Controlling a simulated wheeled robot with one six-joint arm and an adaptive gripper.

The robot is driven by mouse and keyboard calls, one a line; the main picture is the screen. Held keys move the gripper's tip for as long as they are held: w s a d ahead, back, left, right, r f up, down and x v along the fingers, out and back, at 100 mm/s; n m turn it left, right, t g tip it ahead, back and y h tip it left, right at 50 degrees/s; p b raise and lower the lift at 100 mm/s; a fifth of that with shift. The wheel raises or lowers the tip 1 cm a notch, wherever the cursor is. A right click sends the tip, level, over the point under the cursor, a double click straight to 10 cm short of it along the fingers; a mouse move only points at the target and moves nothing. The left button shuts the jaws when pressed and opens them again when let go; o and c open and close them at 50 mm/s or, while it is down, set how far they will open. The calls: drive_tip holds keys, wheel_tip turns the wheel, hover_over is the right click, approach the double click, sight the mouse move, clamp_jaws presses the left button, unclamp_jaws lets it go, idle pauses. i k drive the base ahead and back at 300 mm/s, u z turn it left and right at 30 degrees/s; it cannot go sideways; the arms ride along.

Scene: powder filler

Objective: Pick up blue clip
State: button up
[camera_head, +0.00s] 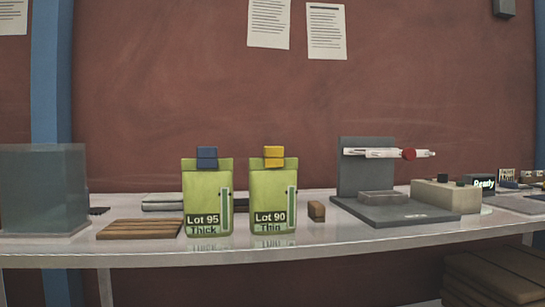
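The blue clip (207,157) sits on the top edge of the left green bag (204,195), labelled "Lot 95 Thick". The bag stands upright on the white table (150,246). A yellow clip (273,156) sits in the same way on the right green bag (270,194), labelled "Lot 90 Thin". My gripper does not show in the head view.
A glass-like box (42,188) stands at the far left, with a slatted wooden block (140,229) beside it. A small brown block (316,211) lies right of the bags. A grey filler machine (366,168) with a beige unit (445,196) stands further right.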

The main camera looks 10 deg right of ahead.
sight(207, 156)
drive_tip(key=z, duration=1.75)
drive_tip(key=i, duration=0.9)
drive_tip(key=u, duration=4)
